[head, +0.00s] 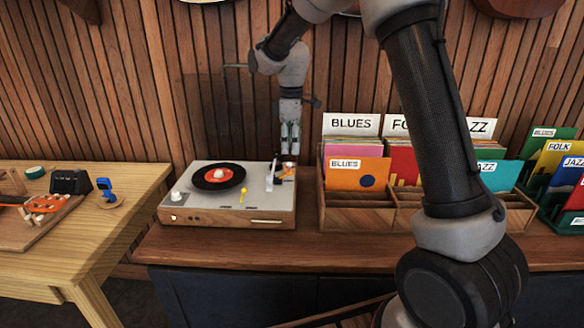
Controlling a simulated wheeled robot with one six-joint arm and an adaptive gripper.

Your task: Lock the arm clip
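The turntable (180,203) stands on the dark wood counter in the head view, left of the middle. A black record with a red label (219,175) lies on its left half. The tonearm parts (286,170), small white, dark and orange pieces, sit near its back right corner. The arm clip is too small to tell apart from them. My gripper (290,150) points straight down just above these parts. I cannot tell whether it touches them or whether its narrow fingers are shut. A small yellow piece (243,194) lies on the deck in front.
A wooden record crate (358,219) with labelled sleeves stands close to the turntable's right. My forearm crosses in front of the crates. On the left, a lighter workbench (135,180) holds an orange ukulele (44,204), a black box (71,182) and a blue tuner (105,188). A slatted wall rises behind.

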